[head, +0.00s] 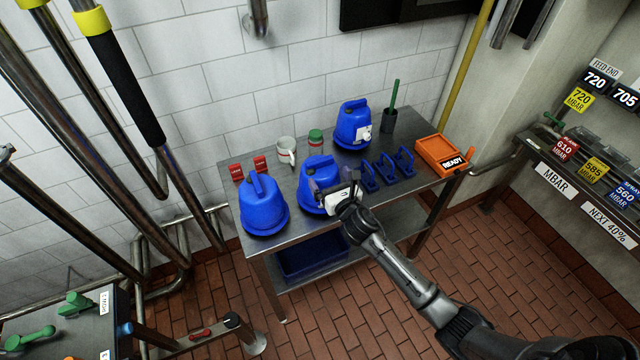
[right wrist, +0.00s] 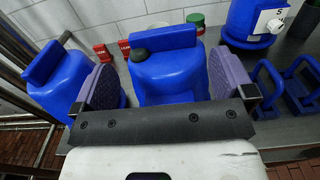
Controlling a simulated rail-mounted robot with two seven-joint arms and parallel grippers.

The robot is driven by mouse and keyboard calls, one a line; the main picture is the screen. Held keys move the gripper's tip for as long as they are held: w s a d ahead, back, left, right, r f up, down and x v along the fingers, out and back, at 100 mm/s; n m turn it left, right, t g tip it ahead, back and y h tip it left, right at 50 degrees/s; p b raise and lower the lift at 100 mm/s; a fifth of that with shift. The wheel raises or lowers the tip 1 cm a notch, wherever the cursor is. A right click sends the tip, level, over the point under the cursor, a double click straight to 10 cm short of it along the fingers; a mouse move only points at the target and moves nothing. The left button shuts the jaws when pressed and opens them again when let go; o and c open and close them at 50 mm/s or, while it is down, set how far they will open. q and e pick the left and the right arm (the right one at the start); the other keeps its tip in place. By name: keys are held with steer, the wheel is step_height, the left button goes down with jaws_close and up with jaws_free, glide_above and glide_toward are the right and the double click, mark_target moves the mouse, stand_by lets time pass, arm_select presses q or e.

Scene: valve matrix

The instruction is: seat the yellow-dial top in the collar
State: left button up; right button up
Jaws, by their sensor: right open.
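Three blue rounded tops with handles stand on the steel table: one at front left (head: 263,205), one in the middle (head: 316,165) and one at the back (head: 352,125) with a white face on its side. No yellow dial shows on any of them. My right gripper (head: 328,184) is open at the middle top and partly covers it. In the right wrist view the gripper's two purple pads (right wrist: 165,82) stand apart, with the middle top (right wrist: 165,75) between and beyond them. Whether the pads touch it I cannot tell. I cannot make out a collar.
Several small blue looped pieces (head: 386,170) stand right of the middle top. An orange tray marked READY (head: 443,155) sits at the table's right end. A white mug (head: 286,150), green-lidded jar (head: 315,139), red tags (head: 237,172) and dark cup (head: 389,121) stand behind.

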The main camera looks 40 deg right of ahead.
mark_target(321, 162)
steer(key=shift+x, duration=2.85)
steer(key=c, duration=1.2)
steer(key=shift+r, duration=0.15)
steer(key=shift+c, duration=0.4)
